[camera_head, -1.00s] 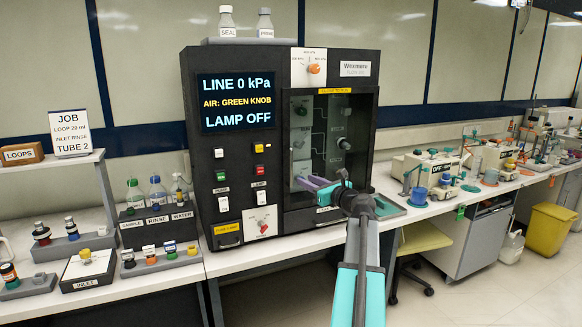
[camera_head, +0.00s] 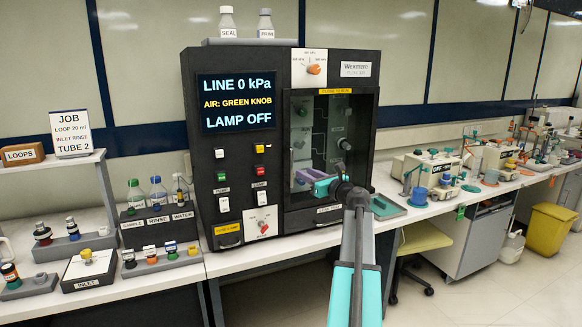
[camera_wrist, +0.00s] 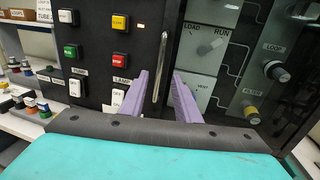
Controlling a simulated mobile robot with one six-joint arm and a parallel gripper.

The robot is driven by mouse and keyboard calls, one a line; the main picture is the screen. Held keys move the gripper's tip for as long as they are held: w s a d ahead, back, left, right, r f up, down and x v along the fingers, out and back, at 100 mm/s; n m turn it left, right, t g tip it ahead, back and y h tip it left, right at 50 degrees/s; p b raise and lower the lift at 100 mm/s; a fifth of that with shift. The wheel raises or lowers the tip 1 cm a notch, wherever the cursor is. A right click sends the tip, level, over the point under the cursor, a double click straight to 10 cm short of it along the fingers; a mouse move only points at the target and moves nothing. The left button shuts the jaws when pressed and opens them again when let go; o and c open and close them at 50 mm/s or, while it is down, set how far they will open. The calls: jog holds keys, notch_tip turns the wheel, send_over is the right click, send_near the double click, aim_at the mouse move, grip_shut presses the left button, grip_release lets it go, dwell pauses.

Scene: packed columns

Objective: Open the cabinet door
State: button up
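The cabinet door (camera_head: 356,112) is a dark-framed glass panel on the right half of the black machine, and it looks shut. Its handle is a vertical metal bar (camera_wrist: 160,68) near the door's left edge, seen in the wrist view. My gripper (camera_head: 303,176) is in front of the door's lower left part. In the wrist view my gripper (camera_wrist: 160,76) has two purple fingers spread apart. The lower end of the handle shows in the gap between them, nearer the left finger. I cannot tell whether the fingers touch it.
The panel left of the door has a display (camera_head: 237,103), buttons and white switches (camera_head: 224,204). Bottles (camera_head: 227,20) stand on top of the machine. Racks of bottles (camera_head: 160,258) fill the bench at left. A green tray (camera_head: 385,207) lies right of the machine.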

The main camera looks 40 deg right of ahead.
aim_at(292, 167)
jog(key=shift+w+d+p, duration=0.25)
jog(key=shift+w+d, duration=0.05)
jog(key=shift+w, duration=1.35)
jog(key=shift+w+d+p, duration=0.25)
jog(key=shift+w+d, duration=0.1)
jog(key=shift+w, duration=1.35)
jog(key=shift+w+d+p, duration=0.25)
jog(key=shift+w+d, duration=0.05)
jog(key=shift+w, duration=1.35)
grip_shut()
jog(key=shift+a, duration=0.25)
jog(key=shift+d, duration=0.2)
jog(key=shift+s+a, duration=0.1)
jog(key=shift+a, duration=0.05)
